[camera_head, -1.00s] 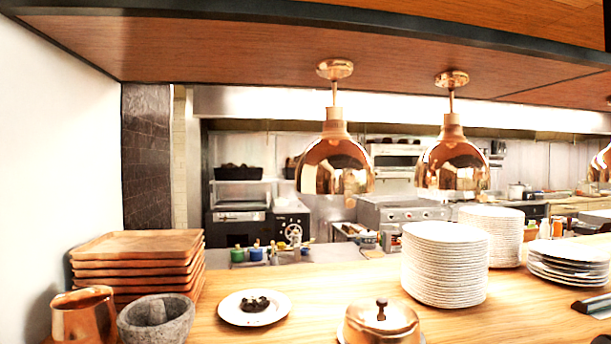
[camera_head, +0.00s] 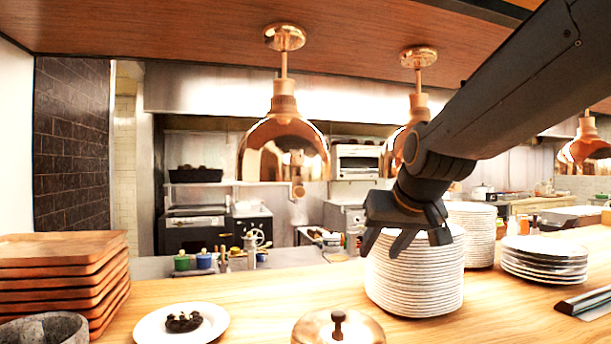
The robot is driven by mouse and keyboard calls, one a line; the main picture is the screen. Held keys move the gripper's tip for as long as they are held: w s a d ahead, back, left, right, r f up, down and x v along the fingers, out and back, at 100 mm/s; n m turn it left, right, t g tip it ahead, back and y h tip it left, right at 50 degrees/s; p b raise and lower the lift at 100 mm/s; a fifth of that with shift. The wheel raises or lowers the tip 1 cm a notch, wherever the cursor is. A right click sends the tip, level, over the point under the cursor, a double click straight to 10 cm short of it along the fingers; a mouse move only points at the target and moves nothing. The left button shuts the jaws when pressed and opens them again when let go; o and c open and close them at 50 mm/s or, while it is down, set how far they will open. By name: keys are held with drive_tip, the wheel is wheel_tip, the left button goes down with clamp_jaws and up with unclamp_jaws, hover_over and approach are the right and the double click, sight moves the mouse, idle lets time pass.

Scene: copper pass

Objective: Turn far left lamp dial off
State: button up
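The far left copper heat lamp (camera_head: 284,150) hangs from the wooden overhead on a short stem, left of centre in the head view. A small copper knob-like dial (camera_head: 298,188) shows at its lower rim; its setting is too small to read. My gripper (camera_head: 384,246) points down to the right of this lamp and lower than it, in front of the tall plate stack. Its fingers are spread, with nothing seen between them. It is apart from the lamp and the dial. My arm partly hides the second copper lamp (camera_head: 398,150).
A tall white plate stack (camera_head: 415,285) stands behind my gripper. A copper cloche (camera_head: 325,328), a plate of dark food (camera_head: 150,325) and wooden trays (camera_head: 60,285) stand on the counter. A lower plate stack (camera_head: 540,262) is at right. Space around the left lamp is free.

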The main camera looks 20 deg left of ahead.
drive_tip(key=a+r+n+t+y+b, duration=0.1)
drive_tip(key=a+r, duration=0.3)
drive_tip(key=r, duration=0.3)
drive_tip(key=a+r+t+y+b, duration=0.1)
drive_tip(key=a+r+y, duration=0.1)
drive_tip(key=a+r, duration=0.35)
drive_tip(key=n+y, duration=0.1)
drive_tip(key=y, duration=0.1)
approach(301, 157)
drive_tip(key=a, duration=0.1)
drive_tip(key=shift+t, duration=0.3)
drive_tip(key=shift+d+f+p+x, duration=0.1)
drive_tip(key=shift+f+p+x, duration=0.1)
drive_tip(key=shift+x, duration=1.7)
drive_tip(key=shift+d+f+p+x, duration=0.1)
drive_tip(key=shift+p+x, duration=0.05)
drive_tip(key=shift+x, duration=1.75)
clamp_jaws()
